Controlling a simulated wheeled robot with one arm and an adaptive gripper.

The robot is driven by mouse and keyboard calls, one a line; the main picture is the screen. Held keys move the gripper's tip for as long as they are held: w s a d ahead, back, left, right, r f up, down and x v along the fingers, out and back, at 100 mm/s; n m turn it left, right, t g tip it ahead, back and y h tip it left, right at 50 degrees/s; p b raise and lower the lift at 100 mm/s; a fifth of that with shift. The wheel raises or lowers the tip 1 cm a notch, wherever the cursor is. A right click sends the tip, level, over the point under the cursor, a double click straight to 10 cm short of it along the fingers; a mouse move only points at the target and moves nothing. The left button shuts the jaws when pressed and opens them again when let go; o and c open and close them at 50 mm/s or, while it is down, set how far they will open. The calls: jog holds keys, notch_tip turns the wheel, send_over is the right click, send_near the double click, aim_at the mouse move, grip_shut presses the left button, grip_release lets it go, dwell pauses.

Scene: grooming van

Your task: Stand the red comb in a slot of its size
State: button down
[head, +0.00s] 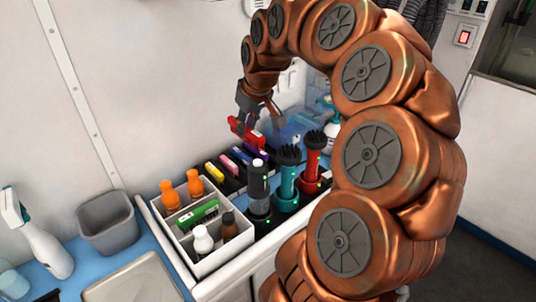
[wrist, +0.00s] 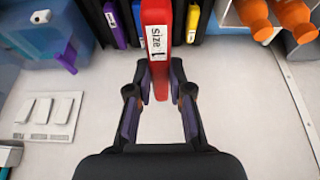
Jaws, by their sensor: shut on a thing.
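My gripper (head: 258,108) is shut on the red comb (head: 246,131), which it holds above the far end of the dark slotted rack (head: 234,186). In the wrist view the red comb (wrist: 156,38) sits between the two fingertips of my gripper (wrist: 160,76); its white label reads "Size L". A yellow comb (head: 214,171), a pink or purple comb (head: 229,162) and a blue comb (head: 241,154) stand in the rack. The wrist view shows a purple one (wrist: 115,24) and a yellow one (wrist: 193,22) on either side of the red comb. The slot beneath the red comb is hidden.
Teal (head: 288,178) and red (head: 313,160) handled tools stand on chargers in front of the rack. A white caddy (head: 195,262) holds orange bottles (head: 195,182). The wall (head: 160,80) is close behind the rack. A white switch panel (wrist: 49,115) shows in the wrist view.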

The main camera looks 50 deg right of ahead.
aim_at(247, 135)
jog(key=f, duration=0.4)
jog(key=shift+s+a, duration=0.1)
jog(key=shift+a, duration=0.15)
jog(key=shift+d, duration=0.15)
jog(key=shift+w+d+p, duration=0.95)
jog(key=shift+w+d, duration=0.8)
jog(key=shift+d, duration=2.3)
jog(key=shift+w+d+p, duration=0.9)
jog(key=shift+w+d, duration=0.85)
jog(key=shift+d, duration=2.25)
jog(key=shift+f+p, duration=1.55)
jog(key=shift+f, duration=4.5)
jog(key=shift+f, duration=0.1)
